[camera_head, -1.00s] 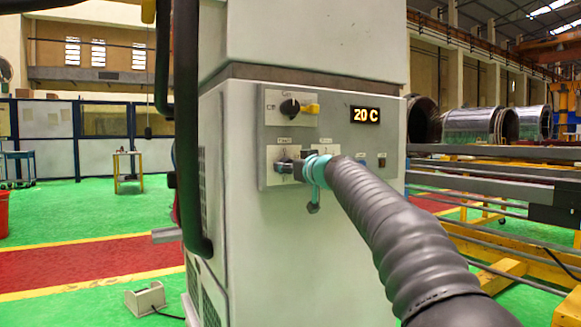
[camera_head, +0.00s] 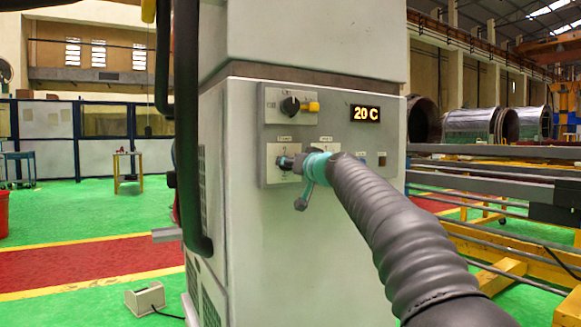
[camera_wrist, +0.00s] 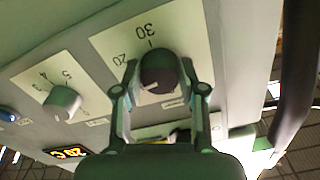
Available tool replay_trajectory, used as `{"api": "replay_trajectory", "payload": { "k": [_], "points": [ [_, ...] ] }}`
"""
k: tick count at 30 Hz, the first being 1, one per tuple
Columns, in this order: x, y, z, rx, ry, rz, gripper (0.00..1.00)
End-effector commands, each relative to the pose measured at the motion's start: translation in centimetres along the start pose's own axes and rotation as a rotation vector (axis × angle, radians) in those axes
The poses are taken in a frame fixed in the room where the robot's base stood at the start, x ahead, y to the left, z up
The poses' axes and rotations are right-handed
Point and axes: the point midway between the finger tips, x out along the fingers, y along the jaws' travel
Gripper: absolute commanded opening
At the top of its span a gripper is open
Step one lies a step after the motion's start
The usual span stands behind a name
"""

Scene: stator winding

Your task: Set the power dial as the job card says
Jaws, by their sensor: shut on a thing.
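My gripper (camera_head: 287,163) is at the lower left dial of the machine's control panel (camera_head: 268,131). In the wrist view my gripper (camera_wrist: 158,82) has its two fingers shut on the sides of a round dark dial knob (camera_wrist: 157,68). The knob carries a pale pointer mark, and its plate (camera_wrist: 112,42) shows 20 and 30. A second, pale knob (camera_wrist: 62,101), on a plate marked 3, 4 and 5, is free beside it. I cannot read which is the power dial. No job card can be made out.
An orange display (camera_head: 366,114) reads 20 C. A black rotary switch (camera_head: 290,106) with a yellow part sits above my gripper. A blue button (camera_wrist: 8,114) shows in the wrist view. Steel rails and yellow frames (camera_head: 500,272) stand on the right.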

Motion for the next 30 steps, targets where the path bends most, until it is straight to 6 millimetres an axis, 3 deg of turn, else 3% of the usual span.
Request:
{"api": "replay_trajectory", "payload": {
  "k": [15,30],
  "points": [
    [0.01,0.0,-0.09,0.448,0.001,0.001,0.06],
    [0.0,0.01,-0.11,0.641,0.003,0.0,0.06]
  ]
}}
